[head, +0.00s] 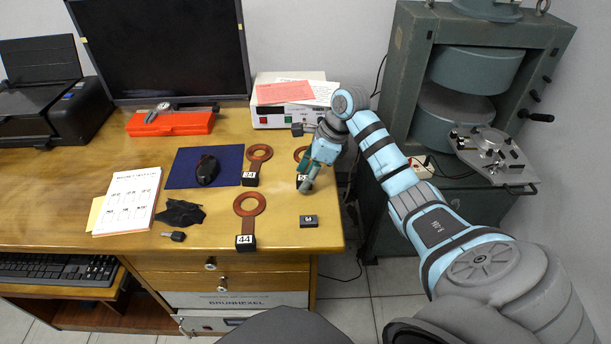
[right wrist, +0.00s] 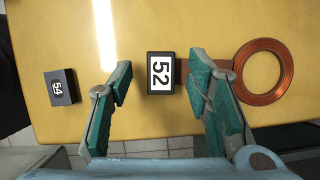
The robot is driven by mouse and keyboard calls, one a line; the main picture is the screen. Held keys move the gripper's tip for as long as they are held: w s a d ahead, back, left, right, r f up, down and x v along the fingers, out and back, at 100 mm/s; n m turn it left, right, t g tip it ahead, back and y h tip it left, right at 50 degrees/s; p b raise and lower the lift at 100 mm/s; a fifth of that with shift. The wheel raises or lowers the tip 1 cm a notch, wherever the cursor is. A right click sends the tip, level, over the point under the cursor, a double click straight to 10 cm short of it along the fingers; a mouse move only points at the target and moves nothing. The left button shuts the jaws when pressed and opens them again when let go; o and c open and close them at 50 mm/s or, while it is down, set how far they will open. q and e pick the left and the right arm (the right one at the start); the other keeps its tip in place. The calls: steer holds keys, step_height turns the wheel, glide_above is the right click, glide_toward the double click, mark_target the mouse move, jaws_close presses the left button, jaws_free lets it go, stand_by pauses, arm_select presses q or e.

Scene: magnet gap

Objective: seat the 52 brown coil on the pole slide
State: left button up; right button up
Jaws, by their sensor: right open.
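The 52 brown coil lies flat on the wooden desk. In the right wrist view its copper ring (right wrist: 240,72) is at the right, and its black block marked 52 (right wrist: 161,66) is at the centre. In the head view the ring (head: 300,152) is partly hidden by my right gripper (head: 304,184). In the right wrist view my right gripper (right wrist: 159,84) is open, with its fingertips apart on either side of the 52 block. The pole slide (head: 492,153) sits on the green magnet's front at the right. My left gripper is not in view.
A dark block marked 54 (head: 308,221) is near the desk's front right corner. A white power unit (head: 272,117) stands behind. The green magnet (head: 413,100) stands right of the desk, past a gap.

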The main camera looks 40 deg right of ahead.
steer(key=shift+w+f, duration=0.1)
steer(key=shift+f, duration=0.05)
jaws_close()
step_height(320, 180, up, 20)
steer(key=p, duration=1.2)
